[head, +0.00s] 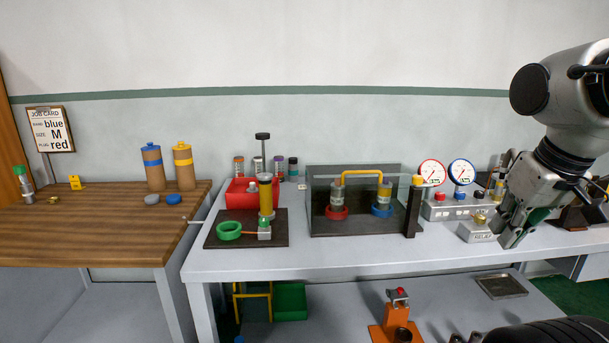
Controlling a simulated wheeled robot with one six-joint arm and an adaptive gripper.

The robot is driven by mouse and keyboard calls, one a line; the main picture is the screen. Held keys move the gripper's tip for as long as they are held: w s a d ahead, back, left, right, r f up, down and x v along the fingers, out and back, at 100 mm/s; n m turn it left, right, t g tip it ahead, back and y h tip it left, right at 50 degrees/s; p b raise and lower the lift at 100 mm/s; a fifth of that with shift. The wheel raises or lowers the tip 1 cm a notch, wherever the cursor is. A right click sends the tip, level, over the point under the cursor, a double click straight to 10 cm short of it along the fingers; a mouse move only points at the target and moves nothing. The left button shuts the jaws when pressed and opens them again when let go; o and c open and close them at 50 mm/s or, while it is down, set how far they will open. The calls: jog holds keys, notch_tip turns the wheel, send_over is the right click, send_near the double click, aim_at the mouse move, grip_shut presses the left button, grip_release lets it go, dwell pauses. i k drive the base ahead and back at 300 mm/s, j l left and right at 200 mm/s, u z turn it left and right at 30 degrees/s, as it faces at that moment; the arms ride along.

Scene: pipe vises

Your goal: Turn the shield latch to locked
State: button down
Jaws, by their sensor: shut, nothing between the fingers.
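The shield station (352,229) stands mid-bench, with a dark, see-through panel behind a red-ringed and a blue-ringed cylinder joined by a yellow pipe. A dark upright post (412,212) stands at its right front. A small yellow piece (418,180) sits at the post's top and looks like the shield latch; its turn position is too small to tell. My gripper (509,239) is at the right, pointing down, shut and empty. It appears well to the right of the post, apart from it, beside the box marked relief.
Two gauges, red (432,173) and blue (460,172), stand on a grey block between the post and my arm. The relief box (477,231) with a brass knob is close to my gripper. A hand pump (265,195) stands at left. The bench's front strip is clear.

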aim_at(417, 180)
jog(key=i+l, duration=0.7)
jog(key=l, duration=0.25)
